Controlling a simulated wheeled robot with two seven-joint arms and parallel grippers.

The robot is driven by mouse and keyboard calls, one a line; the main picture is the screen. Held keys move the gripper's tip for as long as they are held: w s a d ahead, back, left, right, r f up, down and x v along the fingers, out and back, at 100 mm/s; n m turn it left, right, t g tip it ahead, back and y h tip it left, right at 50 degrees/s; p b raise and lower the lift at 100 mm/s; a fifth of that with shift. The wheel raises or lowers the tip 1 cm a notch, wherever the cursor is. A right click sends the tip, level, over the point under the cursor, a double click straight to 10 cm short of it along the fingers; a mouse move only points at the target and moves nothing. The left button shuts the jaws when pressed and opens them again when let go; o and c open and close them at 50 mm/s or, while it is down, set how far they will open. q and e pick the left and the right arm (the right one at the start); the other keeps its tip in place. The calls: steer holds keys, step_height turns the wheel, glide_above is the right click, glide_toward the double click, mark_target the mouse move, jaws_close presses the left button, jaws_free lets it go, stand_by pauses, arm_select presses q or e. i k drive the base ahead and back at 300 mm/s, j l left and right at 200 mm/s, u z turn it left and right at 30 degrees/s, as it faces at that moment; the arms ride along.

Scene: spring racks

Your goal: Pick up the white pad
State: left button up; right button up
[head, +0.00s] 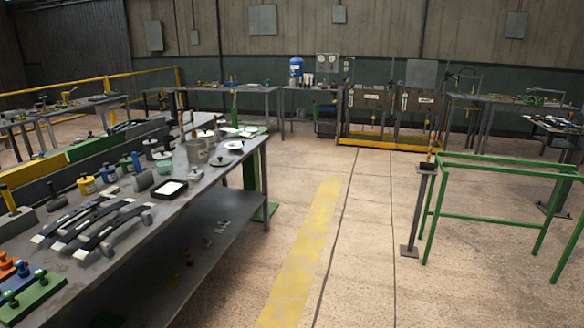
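A white pad (170,187), flat and rectangular with a dark border, lies on the grey metal workbench (215,181) at the left. It is near the bench's right-hand edge, in front of a green bowl and a grey pot. I cannot tell whether the dark border is a tray or part of the pad. Neither of my grippers shows in the head view.
Curved dark leaf springs (115,225) lie nearer on the bench. A grey pot (197,152), a green bowl (164,166) and a white dish (234,145) stand beyond.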

mark_target(196, 175)
steer(key=i+l, duration=0.1)
steer(key=i, duration=0.55)
steer(key=i+l+u, duration=0.15)
steer(key=i, duration=0.45)
steer(key=i+l, duration=0.1)
steer(key=i, duration=0.55)
steer(key=j+u, duration=0.05)
